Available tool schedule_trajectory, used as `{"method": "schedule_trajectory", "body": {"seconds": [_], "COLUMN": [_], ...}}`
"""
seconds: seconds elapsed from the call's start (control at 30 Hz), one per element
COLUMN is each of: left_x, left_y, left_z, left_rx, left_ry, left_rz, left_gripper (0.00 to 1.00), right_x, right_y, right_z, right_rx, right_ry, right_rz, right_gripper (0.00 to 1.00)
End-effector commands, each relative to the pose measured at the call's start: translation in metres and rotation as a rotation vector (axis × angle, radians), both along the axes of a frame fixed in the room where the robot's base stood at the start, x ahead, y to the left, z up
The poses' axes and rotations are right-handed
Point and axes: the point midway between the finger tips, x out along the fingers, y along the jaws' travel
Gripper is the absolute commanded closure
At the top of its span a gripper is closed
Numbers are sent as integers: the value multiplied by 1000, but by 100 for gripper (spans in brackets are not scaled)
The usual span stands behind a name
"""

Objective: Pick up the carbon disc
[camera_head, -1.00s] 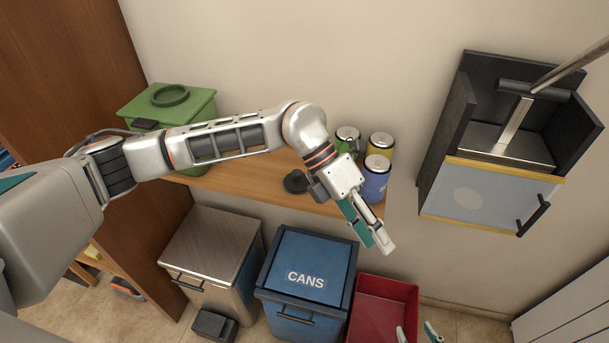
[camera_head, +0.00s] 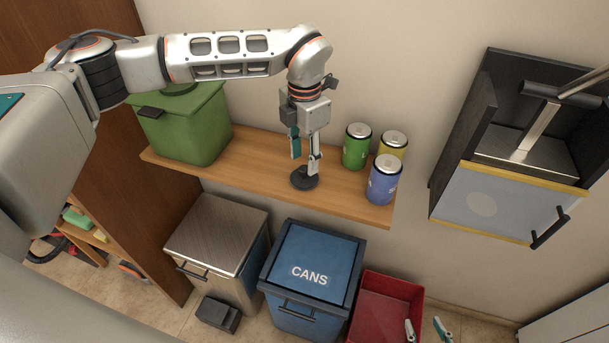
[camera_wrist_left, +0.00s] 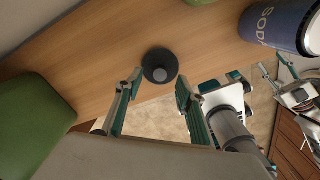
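The carbon disc (camera_head: 304,182) is a small black round piece with a raised centre, lying on the wooden shelf left of the cans. In the left wrist view the disc (camera_wrist_left: 160,66) lies just beyond the two fingertips. My left gripper (camera_head: 305,157) points down over the disc, fingers apart and nothing between them; a fingertip overlaps the disc in the head view, and I cannot tell whether they touch. It also shows open in the left wrist view (camera_wrist_left: 160,82). My right gripper (camera_head: 425,329) shows only its parted fingertips at the bottom edge.
Green (camera_head: 356,148), yellow (camera_head: 393,142) and blue (camera_head: 383,182) cans stand right of the disc on the wooden shelf (camera_head: 250,160). A green bin (camera_head: 190,125) stands at its left. Below are a metal bin (camera_head: 215,240), a blue CANS bin (camera_head: 318,250) and a red bin (camera_head: 385,300). A can press (camera_head: 520,140) hangs at right.

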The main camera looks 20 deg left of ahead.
Motion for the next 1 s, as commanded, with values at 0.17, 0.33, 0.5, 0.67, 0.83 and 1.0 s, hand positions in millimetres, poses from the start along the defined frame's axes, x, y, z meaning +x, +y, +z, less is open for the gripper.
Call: {"method": "schedule_trajectory", "body": {"seconds": [0.17,0.33,0.5,0.67,0.83,1.0], "left_x": [0,0,0,0,0,0], "left_y": [-1,-1,-1,-1,-1,-1], "left_z": [-25,-34,-34,-34,-33,-33], "left_rx": [-1,-2,-1,-2,-2,-1], "left_ry": [2,1,1,1,1,1], "left_rz": [0,-1,-1,-1,-1,-1], "left_gripper": [62,62,62,93,93,93], "right_x": [0,0,0,0,0,0], "right_y": [0,0,0,0,0,0], "right_z": [5,5,5,5,5,5], "right_rx": [0,0,0,0,0,1], "right_ry": [-1,-1,0,0,0,0], "right_rz": [0,0,0,0,0,-1], "right_gripper": [60,60,60,60,60,60]}}
